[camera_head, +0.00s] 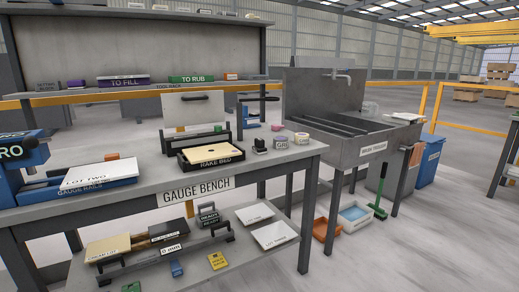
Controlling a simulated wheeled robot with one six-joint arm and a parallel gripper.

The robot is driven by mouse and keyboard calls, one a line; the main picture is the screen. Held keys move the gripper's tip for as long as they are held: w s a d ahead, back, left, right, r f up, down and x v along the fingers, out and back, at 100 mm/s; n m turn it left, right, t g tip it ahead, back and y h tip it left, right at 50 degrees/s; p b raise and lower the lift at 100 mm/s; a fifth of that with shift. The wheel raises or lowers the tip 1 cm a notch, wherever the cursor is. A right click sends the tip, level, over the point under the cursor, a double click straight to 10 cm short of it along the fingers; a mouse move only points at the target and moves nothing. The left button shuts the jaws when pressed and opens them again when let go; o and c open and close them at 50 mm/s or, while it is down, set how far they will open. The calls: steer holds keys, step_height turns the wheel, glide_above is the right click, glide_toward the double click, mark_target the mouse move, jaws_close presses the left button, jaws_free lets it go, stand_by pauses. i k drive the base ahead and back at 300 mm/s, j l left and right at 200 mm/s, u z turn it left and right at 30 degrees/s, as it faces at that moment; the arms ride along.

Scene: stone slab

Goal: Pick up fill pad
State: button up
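No object with a readable "fill pad" label shows, so I cannot tell which thing is the fill pad. A purple tray marked "TO FILL" (123,81) sits on the back shelf at the upper left. A small purple block (77,84) lies just left of it, its label too small to read. A green tray marked "TO RUB" (190,78) sits to the right on the same shelf. My gripper is not in view.
The gauge bench (240,160) stands in front, bearing a black rake bed tray (212,163) and blue gauge rails (68,192). Its lower shelf holds several blocks and plates. A grey sink (365,150) stands right, with an orange tub (327,230) beneath.

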mark_target(258, 148)
steer(key=i+j, duration=0.1)
steer(key=i, duration=0.45)
steer(key=i+j+z, duration=0.1)
steer(key=i, duration=0.45)
steer(key=i+j, duration=0.15)
steer(key=i, duration=0.4)
steer(key=i+j+z, duration=0.1)
steer(key=i, duration=0.45)
